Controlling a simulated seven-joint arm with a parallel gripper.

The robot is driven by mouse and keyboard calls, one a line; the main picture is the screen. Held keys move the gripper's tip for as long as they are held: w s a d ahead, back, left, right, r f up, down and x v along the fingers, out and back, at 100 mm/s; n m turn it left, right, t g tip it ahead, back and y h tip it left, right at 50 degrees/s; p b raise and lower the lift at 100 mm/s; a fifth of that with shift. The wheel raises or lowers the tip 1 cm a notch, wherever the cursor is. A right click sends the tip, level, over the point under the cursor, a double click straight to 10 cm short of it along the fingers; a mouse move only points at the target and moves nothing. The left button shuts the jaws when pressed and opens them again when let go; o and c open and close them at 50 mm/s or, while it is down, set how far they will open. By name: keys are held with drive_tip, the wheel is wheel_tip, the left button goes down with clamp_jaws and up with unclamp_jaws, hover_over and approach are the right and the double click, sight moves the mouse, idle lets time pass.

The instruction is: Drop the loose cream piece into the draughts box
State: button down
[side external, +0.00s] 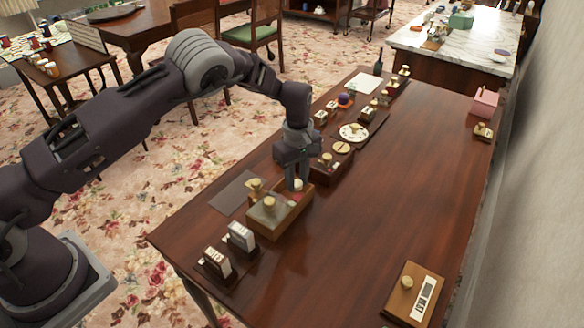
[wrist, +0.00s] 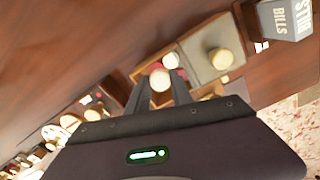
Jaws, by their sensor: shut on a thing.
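The draughts box (side external: 262,228) is a wooden box on the long table, left of centre in the side view. A grey panel with a pale knob (side external: 268,202) covers its left part, and its right end is open. In the wrist view the panel (wrist: 203,66) and knob (wrist: 221,58) lie right of the open compartment. My gripper (side external: 297,184) points down at the open end. In the wrist view its fingers (wrist: 160,79) are shut on the cream piece (wrist: 160,81). A red piece shows behind it, apparently inside the box. The exact height above the box is unclear.
Two white-labelled holders (side external: 241,237) stand left of the box. A knobbed wooden box (side external: 328,168) and a round white dial (side external: 354,132) are behind my gripper. A wooden plaque (side external: 424,283) lies at the front right. The table's right middle is clear.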

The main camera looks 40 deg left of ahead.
drive_tip(key=shift+f, duration=0.9)
drive_tip(key=c, duration=1.1)
unclamp_jaws()
drive_tip(key=shift+o, duration=0.2)
